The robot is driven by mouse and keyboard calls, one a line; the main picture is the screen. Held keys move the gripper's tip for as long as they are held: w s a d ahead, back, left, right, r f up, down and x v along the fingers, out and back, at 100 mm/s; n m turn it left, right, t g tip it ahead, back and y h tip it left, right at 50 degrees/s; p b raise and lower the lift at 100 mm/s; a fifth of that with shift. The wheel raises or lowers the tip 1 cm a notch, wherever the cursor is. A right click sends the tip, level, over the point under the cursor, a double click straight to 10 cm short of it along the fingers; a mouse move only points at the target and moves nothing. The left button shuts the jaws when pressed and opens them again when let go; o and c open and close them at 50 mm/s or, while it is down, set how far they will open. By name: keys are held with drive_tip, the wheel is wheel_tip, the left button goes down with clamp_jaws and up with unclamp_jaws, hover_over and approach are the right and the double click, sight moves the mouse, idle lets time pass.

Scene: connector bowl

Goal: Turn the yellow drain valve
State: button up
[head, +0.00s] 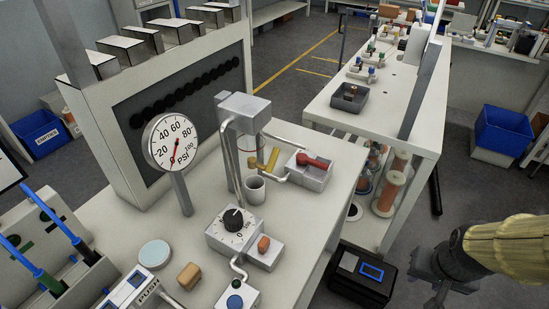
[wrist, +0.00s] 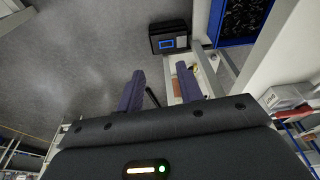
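The yellow drain valve (head: 272,159) is a small yellow handle on the bench station in the head view, at the pipework below a grey box (head: 244,108). A grey cup (head: 254,188) stands just below and left of it. A red lever (head: 313,160) on a white block is to its right. My gripper (head: 440,291) is at the lower right of the head view, off the bench over the floor and well apart from the valve. I cannot make out the valve in the wrist view.
A pressure gauge (head: 171,142) on a post and a black dial (head: 234,219) stand on the bench left of and below the valve. A black case (head: 362,275) is on the floor between bench and gripper. A second bench (head: 400,115) stands behind.

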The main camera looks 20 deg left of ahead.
sight(275, 161)
drive_tip(key=o, duration=0.6)
drive_tip(key=shift+w, duration=0.2)
drive_tip(key=shift+c, duration=0.2)
drive_tip(key=o, duration=0.5)
drive_tip(key=w+n, duration=0.1)
drive_tip(key=w+t, duration=0.1)
drive_tip(key=w, duration=0.1)
drive_tip(key=shift+a+r+n+t, duration=0.1)
drive_tip(key=shift+n+t, duration=0.2)
drive_tip(key=shift+n, duration=0.1)
drive_tip(key=w+a+r+n+t+y, duration=0.3)
drive_tip(key=w+a+r+n+t, duration=0.15)
drive_tip(key=w+a+n, duration=0.45)
drive_tip(key=s+a+r+n+g+y, duration=0.1)
drive_tip(key=a+n+y, duration=0.2)
drive_tip(key=a+n, duration=0.1)
drive_tip(key=s+a+r+n+g+y+b, duration=0.1)
drive_tip(key=a+r+n+y, duration=0.1)
drive_tip(key=a+n+y, duration=0.2)
drive_tip(key=s+a+r+n+g+y, duration=0.1)
drive_tip(key=a+n+y, duration=0.2)
drive_tip(key=a, duration=0.5)
drive_tip(key=shift+s+a+r+n+y, duration=0.35)
drive_tip(key=shift+s+n+y, duration=0.05)
drive_tip(key=shift+n, duration=0.3)
drive_tip(key=shift+a, duration=0.1)
drive_tip(key=p+x, duration=0.1)
drive_tip(key=x, duration=1.6)
drive_tip(key=shift+s+a+f, duration=0.1)
drive_tip(key=shift+f, duration=0.05)
